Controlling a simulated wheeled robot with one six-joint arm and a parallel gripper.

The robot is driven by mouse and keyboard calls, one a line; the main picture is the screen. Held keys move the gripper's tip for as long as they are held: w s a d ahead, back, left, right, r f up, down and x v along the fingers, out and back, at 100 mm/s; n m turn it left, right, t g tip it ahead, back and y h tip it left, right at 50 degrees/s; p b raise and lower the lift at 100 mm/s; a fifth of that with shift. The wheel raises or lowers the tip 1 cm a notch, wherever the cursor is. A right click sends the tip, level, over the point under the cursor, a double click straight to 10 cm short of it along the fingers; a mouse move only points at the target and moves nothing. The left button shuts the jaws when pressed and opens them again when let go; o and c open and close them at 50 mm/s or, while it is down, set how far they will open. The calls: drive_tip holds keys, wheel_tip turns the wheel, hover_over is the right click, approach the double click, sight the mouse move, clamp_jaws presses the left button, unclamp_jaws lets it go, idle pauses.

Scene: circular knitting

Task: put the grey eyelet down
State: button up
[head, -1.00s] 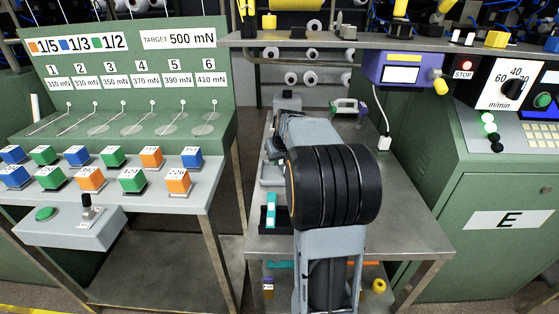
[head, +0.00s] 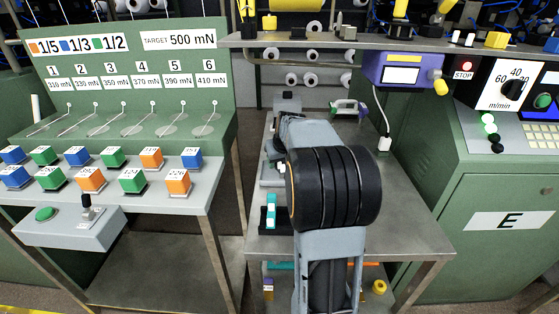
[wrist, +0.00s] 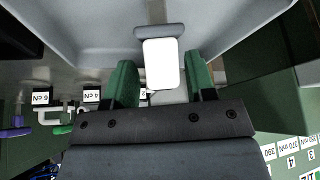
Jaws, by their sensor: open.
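My gripper (wrist: 162,82) shows in the wrist view with its two green fingers spread apart. Between and just beyond them is a grey piece with a crossbar (wrist: 158,31) and a bright white face. It may be the grey eyelet, but I cannot tell for sure. Gaps show between the white face and both fingers. Whether the piece rests on the grey surface (wrist: 235,25) behind it is not clear. In the head view my own arm covers the fingers and whatever lies between them, over the left part of the metal table (head: 410,238).
A black tray with a teal and white piece (head: 271,212) lies at the table's left edge. A green and purple device (head: 349,107) stands at the back. A purple box (head: 402,70) hangs beneath the shelf. The table's right side is clear. Coloured cubes (head: 90,179) stand on the left bench.

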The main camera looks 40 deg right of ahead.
drive_tip(key=p+v, duration=0.2)
drive_tip(key=v, duration=1)
drive_tip(key=shift+r, duration=0.1)
